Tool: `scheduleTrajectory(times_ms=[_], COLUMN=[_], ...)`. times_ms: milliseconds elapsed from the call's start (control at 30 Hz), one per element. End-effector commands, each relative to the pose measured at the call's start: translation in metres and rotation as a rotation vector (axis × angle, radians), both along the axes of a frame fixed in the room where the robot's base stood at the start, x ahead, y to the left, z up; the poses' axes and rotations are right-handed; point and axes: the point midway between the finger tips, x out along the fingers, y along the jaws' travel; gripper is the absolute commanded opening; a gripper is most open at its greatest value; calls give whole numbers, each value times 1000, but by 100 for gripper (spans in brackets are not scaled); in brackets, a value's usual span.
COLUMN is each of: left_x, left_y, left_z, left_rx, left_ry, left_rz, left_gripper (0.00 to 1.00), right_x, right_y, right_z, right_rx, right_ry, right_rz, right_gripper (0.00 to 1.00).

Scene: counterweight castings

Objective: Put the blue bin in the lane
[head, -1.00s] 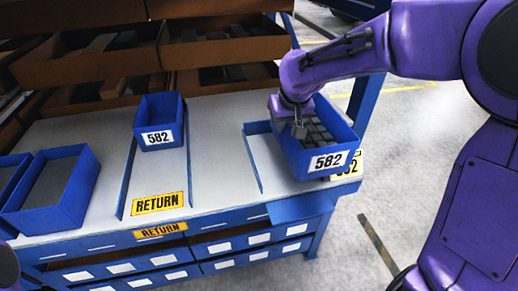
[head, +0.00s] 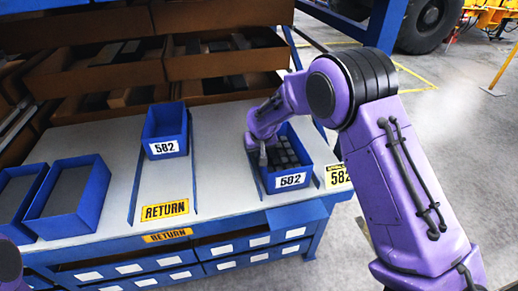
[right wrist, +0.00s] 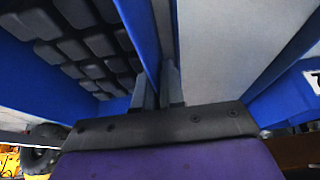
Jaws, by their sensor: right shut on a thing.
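The blue bin (head: 306,172) with a white 582 label holds several dark castings (head: 285,150). It is at the right lane (head: 256,178), behind the front edge of the table, and looks nearly square to it. I cannot tell whether its base touches the surface. My right gripper (head: 263,157) is shut on the bin's left wall. In the right wrist view, the fingers (right wrist: 159,92) pinch the blue wall, with the castings (right wrist: 75,45) to the left. My left gripper is not in view.
Another blue bin (head: 166,149) labelled 582 stands in the return lane (head: 160,190). Two blue bins (head: 70,208) stand at the left end of the table. Brown boxes (head: 225,60) fill the shelves behind. A yellow 582 sign (head: 338,175) is at the right front edge.

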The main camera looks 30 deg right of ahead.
Motion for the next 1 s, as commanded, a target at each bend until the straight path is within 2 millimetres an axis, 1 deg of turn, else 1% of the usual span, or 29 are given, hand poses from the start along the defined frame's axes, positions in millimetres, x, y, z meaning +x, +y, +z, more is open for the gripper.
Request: scheduleTrajectory(times_ms=[33, 100, 367, 467, 567, 700, 800, 900, 1000], left_x=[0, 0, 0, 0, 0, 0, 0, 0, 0], left_y=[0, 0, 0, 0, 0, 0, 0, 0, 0], left_z=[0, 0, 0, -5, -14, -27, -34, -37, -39], left_rx=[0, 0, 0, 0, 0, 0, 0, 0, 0], left_ry=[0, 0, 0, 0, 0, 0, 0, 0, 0], left_rz=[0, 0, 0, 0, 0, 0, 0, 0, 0], left_gripper=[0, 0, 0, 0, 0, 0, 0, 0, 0], right_x=[0, 0, 0, -2, -9, -23, -32, -39, -44], right_y=[-1, -1, 0, 1, 2, 6, 8, 9, 10], right_z=[0, 0, 1, 6, 22, 56, 79, 96, 107], right_rx=[0, -1, 0, -1, -2, -1, -1, -1, -1], right_ry=[0, 0, -1, -2, -5, -6, -6, -4, -1], right_rz=[-1, -1, 0, 1, 1, 0, 0, 0, 0], right_gripper=[15, 34, 34, 34, 34, 34, 34, 34, 34])
